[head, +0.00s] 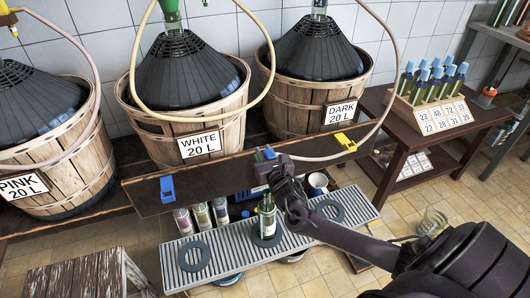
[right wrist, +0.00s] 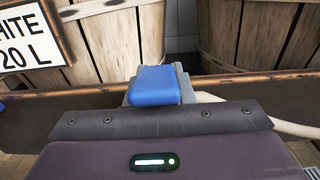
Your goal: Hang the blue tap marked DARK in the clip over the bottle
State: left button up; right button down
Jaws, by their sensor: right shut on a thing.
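My right gripper (head: 272,158) is shut on the blue tap (right wrist: 154,86), in front of the dark board. In the head view, the tap shows only as a small blue patch (head: 269,152) at the fingertips. A pale hose (head: 385,85) runs from the DARK demijohn (head: 315,50) down to the gripper. The bottle (head: 267,213) stands upright below it on a dark ring on the slatted tray. The clip over the bottle is largely hidden by the gripper, and I cannot tell whether the tap touches it. The DARK marking is not readable on the tap. My left gripper is out of view.
The board (head: 220,178) also carries a blue piece (head: 167,188) at left and a yellow piece (head: 346,142) at right. Empty rings lie on the tray (head: 225,250) either side of the bottle. Small bottles (head: 201,216) and a mug (head: 318,182) stand behind.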

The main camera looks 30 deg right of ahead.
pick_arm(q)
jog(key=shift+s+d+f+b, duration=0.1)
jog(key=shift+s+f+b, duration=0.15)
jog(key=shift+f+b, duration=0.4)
pick_arm(e)
jog(key=shift+f, duration=0.85)
jog(key=c, duration=1.2)
grip_release()
jog(key=shift+o, duration=0.2)
